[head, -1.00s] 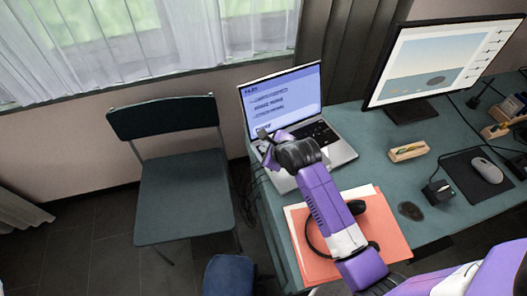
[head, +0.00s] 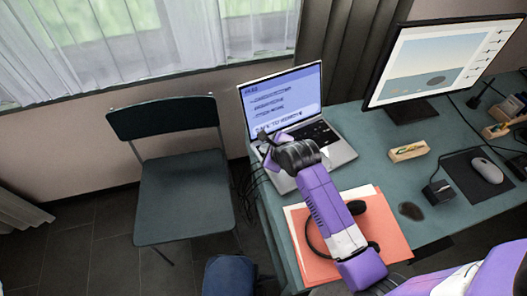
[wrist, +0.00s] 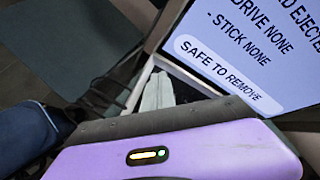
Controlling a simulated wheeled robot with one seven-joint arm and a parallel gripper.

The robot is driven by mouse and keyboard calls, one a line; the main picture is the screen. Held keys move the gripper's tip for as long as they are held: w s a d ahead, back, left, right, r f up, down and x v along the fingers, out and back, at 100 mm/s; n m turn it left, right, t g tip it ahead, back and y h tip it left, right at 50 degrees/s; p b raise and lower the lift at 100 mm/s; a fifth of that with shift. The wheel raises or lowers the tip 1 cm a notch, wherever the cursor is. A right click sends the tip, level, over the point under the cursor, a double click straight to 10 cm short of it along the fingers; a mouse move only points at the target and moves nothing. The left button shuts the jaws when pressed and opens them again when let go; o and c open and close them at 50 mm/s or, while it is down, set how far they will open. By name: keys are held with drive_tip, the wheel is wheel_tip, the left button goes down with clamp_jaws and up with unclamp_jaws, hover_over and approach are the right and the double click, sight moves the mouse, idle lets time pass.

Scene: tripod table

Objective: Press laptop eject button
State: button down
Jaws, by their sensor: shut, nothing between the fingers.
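The open laptop (head: 342,150) stands on the desk, its lit screen (head: 283,95) facing me. In the wrist view the screen (wrist: 250,50) reads in part "EJECTED", "DRIVE NONE", "STICK NONE" and "SAFE TO REMOVE". My gripper (head: 264,138) is over the left side of the laptop, close to the screen's lower left corner. In the wrist view its fingers (wrist: 156,90) are shut together at the laptop's left edge, with nothing held. I cannot make out an eject button; the gripper and wrist cover that part of the laptop. Contact cannot be told.
An orange folder with papers (head: 390,225) and black headphones (head: 357,207) lie under my arm. A monitor (head: 440,62), a small wooden holder (head: 408,151) and a mouse (head: 487,170) are to the right. A dark chair (head: 184,190) stands left of the desk; cables hang between.

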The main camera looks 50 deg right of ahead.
drive_tip(key=shift+r+p, duration=0.7)
drive_tip(key=shift+p, duration=0.15)
wheel_tip(320, 180, up, 5)
drive_tip(key=p, duration=0.5)
drive_tip(key=shift+r, duration=0.1)
idle(0.8)
